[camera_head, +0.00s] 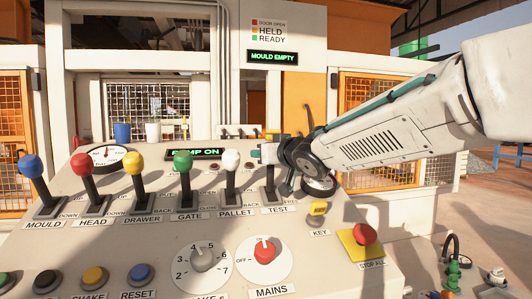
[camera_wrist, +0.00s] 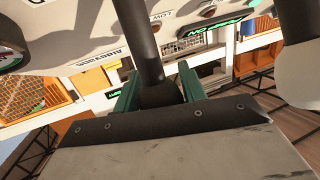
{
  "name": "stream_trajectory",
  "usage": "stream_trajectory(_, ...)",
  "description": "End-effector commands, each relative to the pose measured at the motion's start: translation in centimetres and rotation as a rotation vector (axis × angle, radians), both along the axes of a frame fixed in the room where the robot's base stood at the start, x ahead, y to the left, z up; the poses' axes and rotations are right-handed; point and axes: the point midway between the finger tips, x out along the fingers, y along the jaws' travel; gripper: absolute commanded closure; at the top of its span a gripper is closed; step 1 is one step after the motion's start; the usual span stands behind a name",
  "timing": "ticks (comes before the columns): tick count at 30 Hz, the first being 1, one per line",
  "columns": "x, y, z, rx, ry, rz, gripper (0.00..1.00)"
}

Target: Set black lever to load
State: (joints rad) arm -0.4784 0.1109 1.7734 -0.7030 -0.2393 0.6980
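The black lever (camera_head: 270,182) is the rightmost lever of the row, above the TEST label. Its shaft looks near upright in the head view, and my gripper hides its top. In the wrist view its dark shaft (camera_wrist: 143,45) comes down to a black knob (camera_wrist: 160,95) between my green fingers. My gripper (camera_wrist: 158,88) has one finger on each side of the knob, apparently touching it. In the head view my gripper (camera_head: 272,153) reaches in from the right at the lever's top. I cannot read a load mark.
The white PALLET lever (camera_head: 231,162) stands close to the left; its white knob (camera_wrist: 300,75) shows in the wrist view. Green (camera_head: 183,162), yellow, red and blue levers stand further left. The key switch (camera_head: 318,210), MAINS knob (camera_head: 264,252) and red stop button (camera_head: 364,234) are nearer.

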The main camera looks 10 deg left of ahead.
Motion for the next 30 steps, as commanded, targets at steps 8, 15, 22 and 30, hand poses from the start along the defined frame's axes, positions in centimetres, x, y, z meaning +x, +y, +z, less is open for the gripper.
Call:
stream_trajectory(8,0.0,0.2,-0.3,-0.003,0.004,0.002,0.41)
stream_trajectory(15,-1.4,-0.8,0.1,0.0,0.0,0.002,0.41)
stream_trajectory(22,-4.5,-3.3,0.5,-0.002,0.001,0.0,0.41)
stream_trajectory(30,-6.1,-4.6,0.7,-0.002,0.005,-0.001,0.41)
